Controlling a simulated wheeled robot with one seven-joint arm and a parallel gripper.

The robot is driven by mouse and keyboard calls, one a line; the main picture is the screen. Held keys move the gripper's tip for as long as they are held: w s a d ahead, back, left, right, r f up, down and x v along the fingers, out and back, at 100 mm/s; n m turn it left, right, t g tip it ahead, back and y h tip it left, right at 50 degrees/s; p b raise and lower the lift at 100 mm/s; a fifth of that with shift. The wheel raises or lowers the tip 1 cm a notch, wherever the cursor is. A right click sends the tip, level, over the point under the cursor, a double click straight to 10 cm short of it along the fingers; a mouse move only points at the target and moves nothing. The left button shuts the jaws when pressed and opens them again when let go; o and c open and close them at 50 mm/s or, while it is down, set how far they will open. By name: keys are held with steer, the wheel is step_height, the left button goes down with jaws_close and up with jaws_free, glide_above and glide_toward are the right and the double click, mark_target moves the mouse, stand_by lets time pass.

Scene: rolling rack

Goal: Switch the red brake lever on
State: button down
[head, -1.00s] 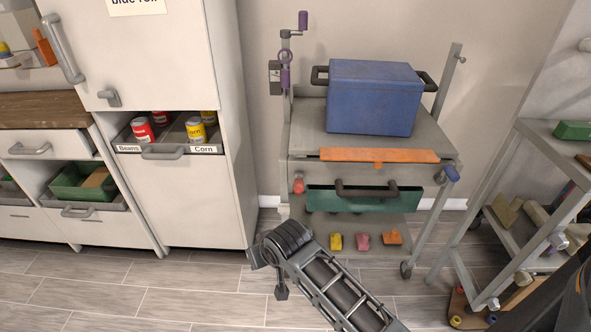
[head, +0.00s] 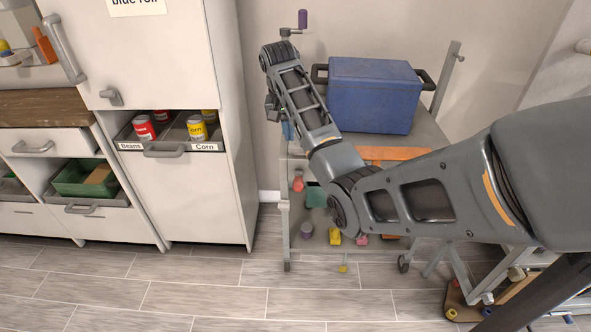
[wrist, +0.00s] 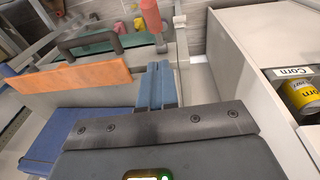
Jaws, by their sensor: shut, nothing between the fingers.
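The red brake lever (head: 298,183) is on the left front post of the rolling rack (head: 285,222). In the wrist view the red lever (wrist: 152,15) is at the top, just beyond my fingertips, with a grey stem at its near end. My gripper (head: 288,132) is shut and empty, at the rack's upper left and above the lever in the head view. Its blue fingers (wrist: 157,70) are together in the wrist view and look apart from the lever. My arm hides much of the rack's front.
A blue crate (head: 371,95) stands on the rack top behind an orange strip (head: 396,154). A purple-handled crank (head: 303,19) rises at the rack's left. A cabinet with cans (head: 197,128) stands left.

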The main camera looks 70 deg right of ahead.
steer(key=p, duration=0.1)
glide_above(296, 179)
steer(key=f, duration=1.2)
steer(key=shift+w+a, duration=0.2)
steer(key=shift+s+a+f, duration=0.1)
steer(key=shift+s+f, duration=0.05)
steer(key=shift+f, duration=0.25)
steer(key=shift+s+a+f, duration=0.1)
steer(key=shift+s+f, duration=0.05)
steer(key=shift+f, duration=0.25)
